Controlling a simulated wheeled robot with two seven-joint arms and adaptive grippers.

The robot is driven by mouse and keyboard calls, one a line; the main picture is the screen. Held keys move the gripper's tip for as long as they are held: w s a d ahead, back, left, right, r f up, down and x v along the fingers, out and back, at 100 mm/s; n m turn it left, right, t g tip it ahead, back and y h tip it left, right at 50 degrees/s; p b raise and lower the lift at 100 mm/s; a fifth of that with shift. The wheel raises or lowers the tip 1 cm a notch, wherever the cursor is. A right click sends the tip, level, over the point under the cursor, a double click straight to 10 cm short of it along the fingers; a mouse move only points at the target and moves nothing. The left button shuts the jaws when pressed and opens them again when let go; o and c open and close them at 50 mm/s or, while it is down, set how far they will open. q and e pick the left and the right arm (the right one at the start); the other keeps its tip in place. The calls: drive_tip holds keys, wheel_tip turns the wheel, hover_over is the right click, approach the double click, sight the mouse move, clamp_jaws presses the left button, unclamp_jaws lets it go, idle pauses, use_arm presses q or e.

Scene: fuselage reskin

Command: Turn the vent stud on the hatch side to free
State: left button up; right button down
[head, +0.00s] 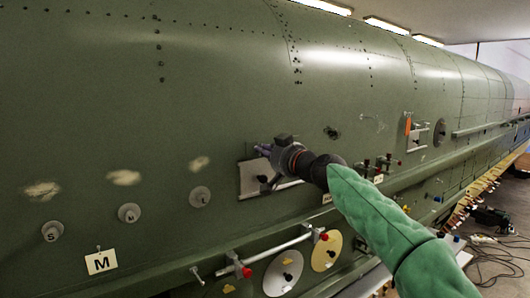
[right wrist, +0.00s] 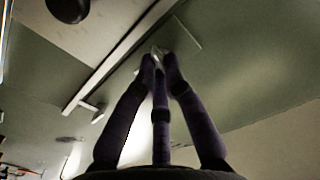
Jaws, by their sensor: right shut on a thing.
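My right gripper (head: 262,149) reaches in from the lower right on a green-sleeved arm, up against the green fuselage side. Its dark fingers stand at the upper edge of a pale metal plate (head: 252,182). In the right wrist view the fingers converge (right wrist: 160,58) and are shut on a small pale piece (right wrist: 157,50), taken to be the vent stud. Most of it is hidden between the fingertips, so its turned position cannot be told. A dark knob (head: 332,132) sits on the skin right of the gripper. My left gripper is not in view.
Below the gripper are a rail with red ends (head: 272,252) and pale discs (head: 283,273). Cables lie on the floor.

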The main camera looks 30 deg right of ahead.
drive_tip(key=n+b, duration=0.2)
drive_tip(key=b, duration=0.1)
idle(0.4)
drive_tip(key=c, duration=1.3)
unclamp_jaws()
drive_tip(key=s, duration=0.8)
drive_tip(key=s+d, duration=0.1)
drive_tip(key=s, duration=0.3)
